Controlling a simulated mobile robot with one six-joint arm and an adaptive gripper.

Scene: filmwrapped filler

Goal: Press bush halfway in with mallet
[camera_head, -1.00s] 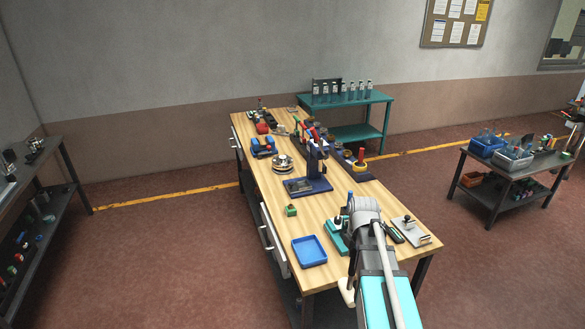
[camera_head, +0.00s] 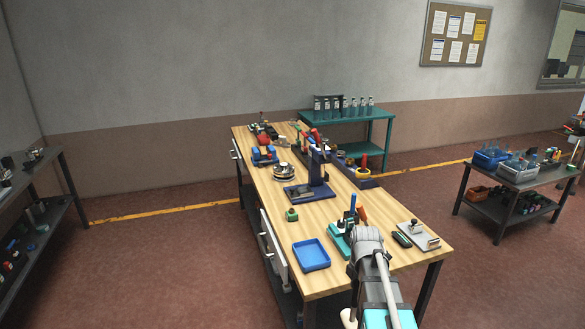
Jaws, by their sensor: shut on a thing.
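My arm (camera_head: 368,247) reaches in from the bottom right, over the near end of the wooden bench (camera_head: 335,216). Its grey end is beside a teal block (camera_head: 338,242); my jaws are hidden behind it. An upright blue piece (camera_head: 352,202) and an orange piece (camera_head: 362,214) show just beyond the arm end; I cannot tell whether either touches it. A pale rounded piece (camera_head: 348,318) shows beside my arm at the bottom edge, too unclear to name. I cannot make out a mallet or bush for sure.
A dark blue press (camera_head: 316,170) stands mid-bench. A grey plate (camera_head: 418,235) lies right of the arm. Bare wood separates these things.

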